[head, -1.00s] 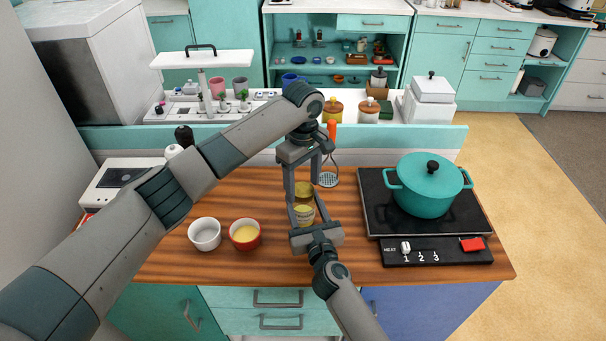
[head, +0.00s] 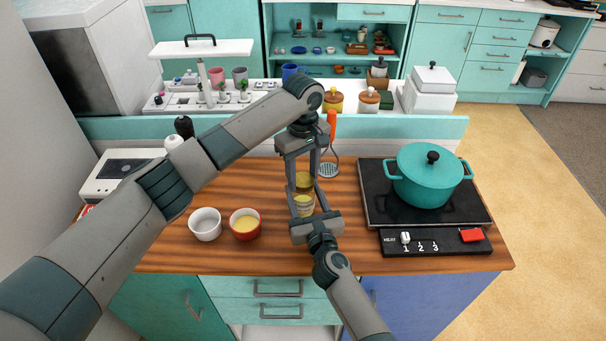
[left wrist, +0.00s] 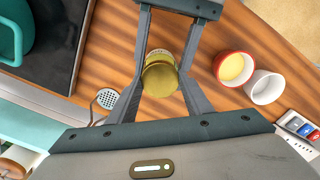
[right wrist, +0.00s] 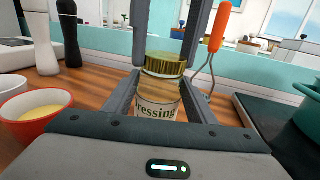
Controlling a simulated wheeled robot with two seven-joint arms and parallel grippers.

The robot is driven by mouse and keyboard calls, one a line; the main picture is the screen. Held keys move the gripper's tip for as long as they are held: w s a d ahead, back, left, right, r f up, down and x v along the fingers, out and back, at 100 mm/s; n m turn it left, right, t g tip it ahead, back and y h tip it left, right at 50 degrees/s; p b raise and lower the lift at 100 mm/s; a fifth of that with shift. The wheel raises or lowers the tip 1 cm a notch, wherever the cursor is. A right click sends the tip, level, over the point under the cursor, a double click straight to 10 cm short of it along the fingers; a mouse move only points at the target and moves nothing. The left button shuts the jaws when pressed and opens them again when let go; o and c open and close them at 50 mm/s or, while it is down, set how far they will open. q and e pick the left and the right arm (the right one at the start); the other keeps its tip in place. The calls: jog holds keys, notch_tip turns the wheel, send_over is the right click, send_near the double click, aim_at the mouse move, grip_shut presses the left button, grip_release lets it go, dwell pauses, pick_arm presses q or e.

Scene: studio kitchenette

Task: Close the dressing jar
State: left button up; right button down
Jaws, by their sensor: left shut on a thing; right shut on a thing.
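The dressing jar (head: 303,209) stands upright on the wooden counter, a clear jar with a pale label that shows again in the right wrist view (right wrist: 157,106). Its gold lid (right wrist: 165,64) sits level over the jar's mouth; I cannot tell whether it is fully seated. The lid also shows in the left wrist view (left wrist: 160,79). My left gripper (left wrist: 161,88) comes down from above and is shut on the lid. My right gripper (right wrist: 160,92) reaches in from the front, low, and is shut on the jar body. The fingers partly hide the jar in the head view.
A white bowl (head: 205,228) and a red bowl (head: 245,229) with yellow contents stand left of the jar. A teal pot (head: 428,178) stands on the black hob at right. An orange-handled masher (head: 331,125) is behind the jar. Bare counter lies between jar and hob.

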pick_arm(q)
jog(key=m, duration=0.7)
jog(key=shift+m, duration=0.3)
jog(key=m, duration=2.1)
jog(key=shift+f, duration=0.1)
jog(key=o, duration=1.2)
jog(key=shift+o, duration=0.2)
